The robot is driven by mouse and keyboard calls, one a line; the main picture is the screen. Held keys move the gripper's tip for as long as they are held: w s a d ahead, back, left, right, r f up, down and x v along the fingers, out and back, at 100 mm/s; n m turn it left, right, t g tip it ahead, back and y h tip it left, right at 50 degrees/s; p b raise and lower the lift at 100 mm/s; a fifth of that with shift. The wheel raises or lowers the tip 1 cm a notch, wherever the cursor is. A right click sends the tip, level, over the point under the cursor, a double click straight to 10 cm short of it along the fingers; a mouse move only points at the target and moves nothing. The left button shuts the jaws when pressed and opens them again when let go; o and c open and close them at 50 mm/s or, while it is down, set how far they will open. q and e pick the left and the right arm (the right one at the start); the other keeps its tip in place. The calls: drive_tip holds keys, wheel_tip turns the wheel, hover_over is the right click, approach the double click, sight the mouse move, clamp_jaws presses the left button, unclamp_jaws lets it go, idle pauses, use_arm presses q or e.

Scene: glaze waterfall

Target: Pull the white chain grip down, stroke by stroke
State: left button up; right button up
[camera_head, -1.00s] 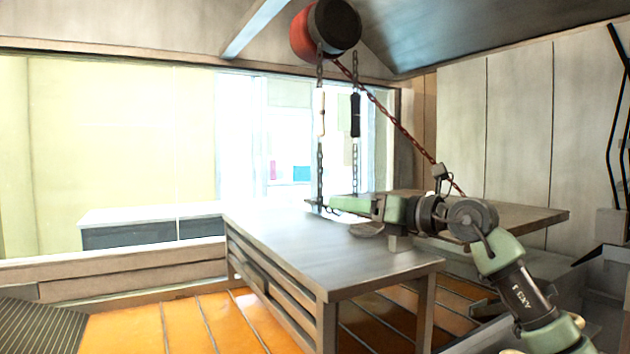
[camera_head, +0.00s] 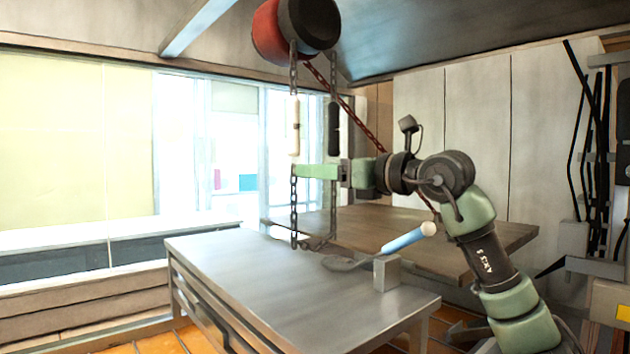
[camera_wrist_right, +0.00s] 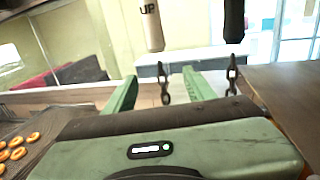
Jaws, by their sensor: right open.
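The white chain grip (camera_head: 295,126) hangs upright on the left chain below a red and black hoist (camera_head: 296,28). In the right wrist view the white grip (camera_wrist_right: 151,25) bears the letters "UP" and hangs beyond the fingers. A black grip (camera_head: 334,128) hangs on the chain to its right; it also shows in the wrist view (camera_wrist_right: 233,20). My right gripper (camera_head: 300,171) is open, its fingertips just below the white grip's lower end, by the chain. The wrist view shows the two green fingers (camera_wrist_right: 157,88) apart with nothing held. My left gripper is out of view.
A grey table (camera_head: 290,290) stands below the chains. A ladle (camera_head: 345,262) with a blue handle leans on a small block (camera_head: 386,273) there. A brown tabletop (camera_head: 440,240) lies behind. A red chain (camera_head: 360,125) slants down behind my arm.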

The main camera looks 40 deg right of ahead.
drive_tip(key=p, duration=0.6)
approach(299, 127)
drive_tip(key=w+r, duration=0.1)
drive_tip(key=w, duration=0.1)
drive_tip(key=p+x, duration=0.1)
drive_tip(key=x, duration=0.2)
drive_tip(key=p+x, duration=0.1)
drive_tip(key=x, duration=0.2)
drive_tip(key=f+p+x, duration=0.1)
drive_tip(key=x, duration=0.2)
drive_tip(key=shift+w+a, duration=0.3)
drive_tip(key=shift+a, duration=0.05)
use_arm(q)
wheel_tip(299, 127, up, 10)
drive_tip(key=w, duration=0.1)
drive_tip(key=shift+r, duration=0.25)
use_arm(e)
drive_tip(key=shift+s, duration=0.1)
clamp_jaws()
